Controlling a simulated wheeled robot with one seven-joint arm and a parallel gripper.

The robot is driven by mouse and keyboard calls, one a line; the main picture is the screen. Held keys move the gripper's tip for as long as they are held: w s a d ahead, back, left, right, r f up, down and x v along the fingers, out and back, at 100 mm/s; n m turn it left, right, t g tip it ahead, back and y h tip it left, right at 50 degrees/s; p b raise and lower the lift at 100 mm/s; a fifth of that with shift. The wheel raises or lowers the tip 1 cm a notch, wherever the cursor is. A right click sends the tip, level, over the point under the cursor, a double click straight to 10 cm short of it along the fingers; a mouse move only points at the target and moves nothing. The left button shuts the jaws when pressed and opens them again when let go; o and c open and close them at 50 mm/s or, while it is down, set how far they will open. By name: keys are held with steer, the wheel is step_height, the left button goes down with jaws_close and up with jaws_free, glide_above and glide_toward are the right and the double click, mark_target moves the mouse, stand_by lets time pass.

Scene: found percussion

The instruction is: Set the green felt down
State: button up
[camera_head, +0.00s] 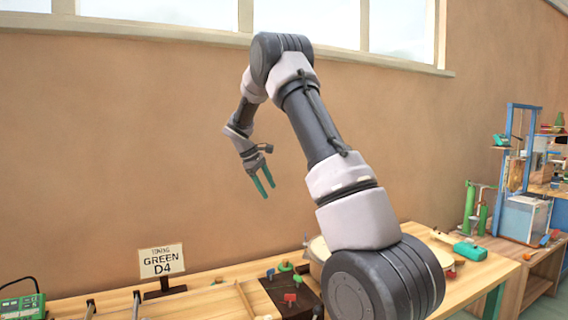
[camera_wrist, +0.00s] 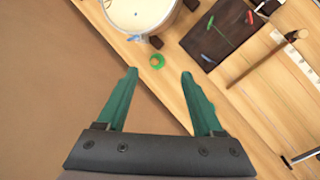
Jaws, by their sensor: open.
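My gripper (camera_head: 266,190) hangs well above the table near the wall, its two green fingers apart. In the wrist view my gripper (camera_wrist: 160,73) is open with nothing between its fingers. A small round green piece with a paler middle, which looks like the green felt (camera_wrist: 157,61), lies on the wooden table beside the drum. It sits beyond the fingertips, apart from them. In the head view a green piece (camera_head: 285,266), seemingly the same one, lies at the back edge of the dark mat.
A pale-topped drum (camera_wrist: 140,12) stands close to the felt. A dark mat (camera_wrist: 208,48) holds small coloured pieces. A blue frame (camera_head: 507,170) stands at far right. The air around my gripper is clear.

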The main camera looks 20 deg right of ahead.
steer(key=s+a+r+m+t+y, duration=0.2)
steer(key=s+r+m, duration=0.1)
steer(key=s+r, duration=0.55)
steer(key=s+a+r+m+t+y, duration=0.1)
steer(key=s+a+r+m+y, duration=0.35)
steer(key=s, duration=0.75)
steer(key=s+a+r+m+t, duration=0.1)
steer(key=s+m+t, duration=0.1)
steer(key=s, duration=0.6)
steer(key=s+a+r+m+t, duration=0.1)
steer(key=s+a+m+t, duration=0.1)
steer(key=s, duration=0.7)
steer(key=shift+s+y, duration=0.2)
steer(key=shift+y, duration=0.25)
steer(key=shift+a, duration=0.1)
